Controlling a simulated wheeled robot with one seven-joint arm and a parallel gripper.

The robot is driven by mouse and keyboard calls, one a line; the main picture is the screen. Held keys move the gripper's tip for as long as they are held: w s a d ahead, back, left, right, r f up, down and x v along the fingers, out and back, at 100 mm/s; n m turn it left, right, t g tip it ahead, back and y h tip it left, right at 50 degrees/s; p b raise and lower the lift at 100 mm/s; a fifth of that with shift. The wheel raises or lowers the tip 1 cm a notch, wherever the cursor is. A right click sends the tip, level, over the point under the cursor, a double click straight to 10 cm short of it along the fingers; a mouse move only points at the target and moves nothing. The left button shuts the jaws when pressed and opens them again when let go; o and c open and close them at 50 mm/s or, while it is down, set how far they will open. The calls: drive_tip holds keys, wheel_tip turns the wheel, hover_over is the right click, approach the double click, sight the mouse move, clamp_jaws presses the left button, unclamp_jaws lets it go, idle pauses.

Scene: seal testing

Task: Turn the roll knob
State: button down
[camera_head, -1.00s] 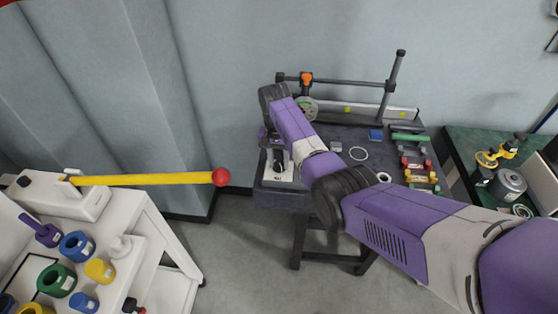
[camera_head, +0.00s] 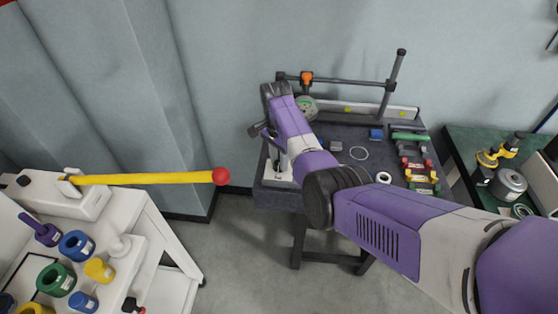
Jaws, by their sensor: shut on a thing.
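My gripper (camera_head: 263,131) is at the left end of the dark bench, above a small device with a white base (camera_head: 278,178). My arm comes in from the right and its wrist covers much of this spot. The gripper is shut on what appears to be the roll knob at the top of the device. The knob itself is hidden by my wrist and gripper, so its angle cannot be told. A dark upright part of the device shows between the gripper and the white base.
A yellow lever with a red ball (camera_head: 221,176) sticks out from the white cart at left.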

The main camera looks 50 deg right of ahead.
sight(279, 162)
drive_tip(key=shift+d+r, duration=0.1)
idle(0.3)
drive_tip(key=c, duration=1)
unclamp_jaws()
drive_tip(key=shift+w+r+b, duration=0.2)
drive_tip(key=shift+r+b, duration=0.45)
drive_tip(key=shift+r, duration=3.2)
